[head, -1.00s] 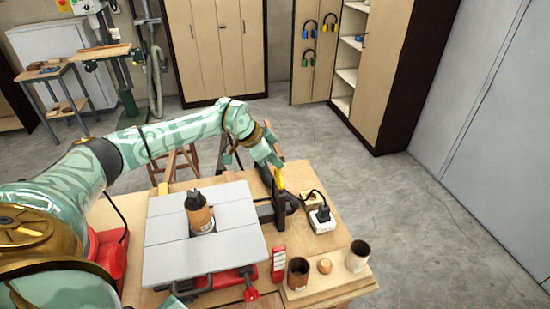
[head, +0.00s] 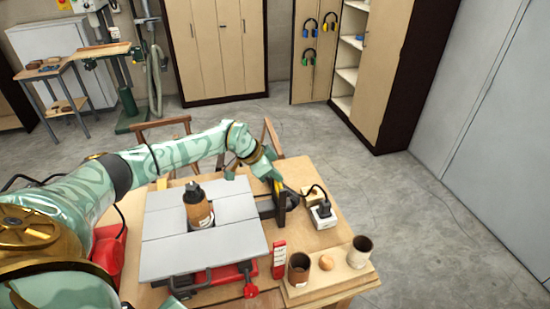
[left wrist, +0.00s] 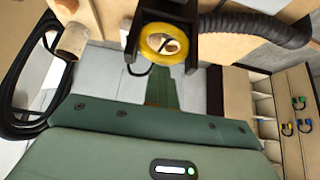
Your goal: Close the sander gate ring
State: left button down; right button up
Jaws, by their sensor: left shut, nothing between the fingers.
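The yellow gate ring (head: 278,189) shows at the black gate frame (head: 281,211), right of the sander's grey table (head: 170,238). In the left wrist view the ring (left wrist: 144,43) sits between the two dark side posts of the frame (left wrist: 191,55), facing me. My left gripper (head: 273,176) is shut and empty, directly above and behind the ring. In the left wrist view its closed fingers (left wrist: 162,80) point at the ring's lower edge; I cannot tell whether they touch. My right gripper is not in view.
A brown bottle-like piece (head: 199,211) stands in the sander table. A dark ribbed hose (left wrist: 255,27) runs beside the gate. A white plug block (head: 322,216) lies to the right. Brown cups (head: 299,268) stand on a wooden board at the front right. Floor right of the bench is clear.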

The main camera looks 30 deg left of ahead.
pick_arm(q)
jog(key=shift+s+f, duration=0.25)
jog(key=shift+f, duration=0.2)
jog(key=shift+r, duration=0.1)
jog(key=b+v, duration=0.3)
jog(key=v, duration=1.3)
jog(key=shift+r, duration=0.45)
jog(key=shift+w, duration=0.1)
